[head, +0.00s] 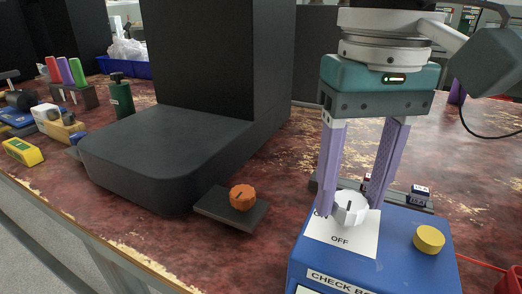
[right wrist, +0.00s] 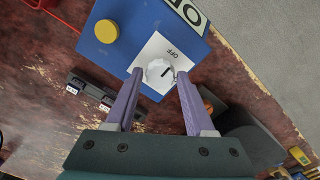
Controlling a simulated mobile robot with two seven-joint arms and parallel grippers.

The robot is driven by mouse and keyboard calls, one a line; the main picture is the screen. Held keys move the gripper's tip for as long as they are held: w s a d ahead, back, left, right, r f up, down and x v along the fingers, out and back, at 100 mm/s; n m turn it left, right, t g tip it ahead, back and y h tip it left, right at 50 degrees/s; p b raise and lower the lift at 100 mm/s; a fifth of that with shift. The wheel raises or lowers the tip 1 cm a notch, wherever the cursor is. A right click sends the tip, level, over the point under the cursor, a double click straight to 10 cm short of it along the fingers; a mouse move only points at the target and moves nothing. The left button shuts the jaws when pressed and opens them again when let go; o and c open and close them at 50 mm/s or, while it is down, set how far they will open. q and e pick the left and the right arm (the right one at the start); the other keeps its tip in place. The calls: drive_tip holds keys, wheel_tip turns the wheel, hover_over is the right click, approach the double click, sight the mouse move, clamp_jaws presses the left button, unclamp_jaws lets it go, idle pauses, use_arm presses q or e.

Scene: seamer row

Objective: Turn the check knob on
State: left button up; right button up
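The check knob (head: 349,207) is white with a dark pointer line. It sits on a white plate marked OFF on top of the blue check box (head: 311,257). My right gripper (head: 352,206) points down with its purple fingers on either side of the knob. In the right wrist view the knob (right wrist: 159,73) lies between the two fingertips (right wrist: 160,74), very close to both. I cannot tell whether they press on it. The pointer runs roughly toward the OFF print. My left gripper is not in view.
A yellow button (head: 429,239) is on the same box, right of the knob. An orange knob (head: 243,197) on a dark plate stands to the left, before a large black machine (head: 170,150). A dark rail with small labelled blocks (head: 420,192) lies behind the box.

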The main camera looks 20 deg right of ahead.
clamp_jaws()
drive_tip(key=shift+m, duration=0.3)
drive_tip(key=m+b, duration=0.2)
drive_tip(key=m, duration=0.1)
drive_tip(key=shift+f, duration=0.1)
drive_tip(key=m+b, duration=0.2)
drive_tip(key=m, duration=0.3)
drive_tip(key=m+b, duration=0.1)
drive_tip(key=m, duration=0.3)
drive_tip(key=shift+m, duration=0.4)
drive_tip(key=m+b, duration=0.1)
drive_tip(key=m, duration=0.3)
drive_tip(key=shift+s, duration=0.1)
drive_tip(key=shift+r+m, duration=0.2)
drive_tip(key=shift+m, duration=0.2)
drive_tip(key=shift+o, duration=1.8)
unclamp_jaws()
